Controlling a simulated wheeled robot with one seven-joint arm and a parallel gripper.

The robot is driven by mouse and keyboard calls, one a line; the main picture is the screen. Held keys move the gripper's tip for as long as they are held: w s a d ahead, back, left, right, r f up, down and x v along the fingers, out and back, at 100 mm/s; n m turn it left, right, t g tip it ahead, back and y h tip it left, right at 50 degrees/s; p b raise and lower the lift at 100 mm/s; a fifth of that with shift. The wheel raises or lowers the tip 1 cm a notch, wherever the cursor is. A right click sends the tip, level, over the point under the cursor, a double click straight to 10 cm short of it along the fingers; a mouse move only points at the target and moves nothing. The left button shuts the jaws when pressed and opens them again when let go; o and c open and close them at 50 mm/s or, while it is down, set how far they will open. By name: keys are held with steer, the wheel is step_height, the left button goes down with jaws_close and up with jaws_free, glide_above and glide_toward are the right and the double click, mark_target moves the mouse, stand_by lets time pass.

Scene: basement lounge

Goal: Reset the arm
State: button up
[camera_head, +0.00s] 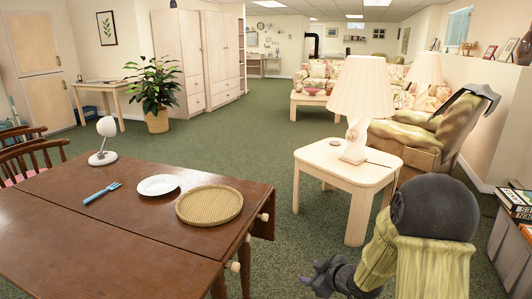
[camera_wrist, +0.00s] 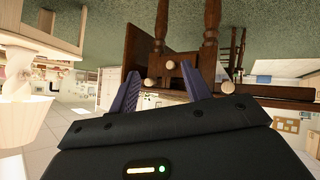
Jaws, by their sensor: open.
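My gripper (camera_head: 324,272) shows at the bottom of the head view, right of the dark wooden table (camera_head: 120,240) and low in front of the white side table (camera_head: 345,180). My arm comes in from the lower right. In the wrist view my gripper (camera_wrist: 160,80) has its two purple fingers spread apart with nothing between them. The wrist picture is upside down, and the wooden table's legs and round knobs (camera_wrist: 173,88) show beyond the fingers.
A large lamp (camera_head: 358,95) stands on the side table. Green carpet lies open between the tables.

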steer(key=s+d+r+m+g+h, duration=0.1)
steer(key=s+m+g+h, duration=0.15)
steer(key=s, duration=0.45)
steer(key=s+r+m+g+h, duration=0.1)
steer(key=s+r+m+g, duration=0.1)
steer(key=s+m, duration=0.35)
steer(key=s+d+r+m+g+h, duration=0.1)
steer(key=s+m+g+h, duration=0.1)
steer(key=s, duration=0.6)
steer(key=w+p+v, duration=0.3)
steer(key=p+v, duration=1.2)
steer(key=w+r+p+v, duration=0.1)
steer(key=w+p+v, duration=0.2)
steer(key=p+v, duration=1.2)
steer(key=shift+d+r, duration=0.15)
steer(key=shift+d, duration=0.2)
steer(key=shift+c, duration=0.2)
steer(key=shift+c, duration=1.1)
steer(key=shift+w+a, duration=0.1)
steer(key=shift+a, duration=0.05)
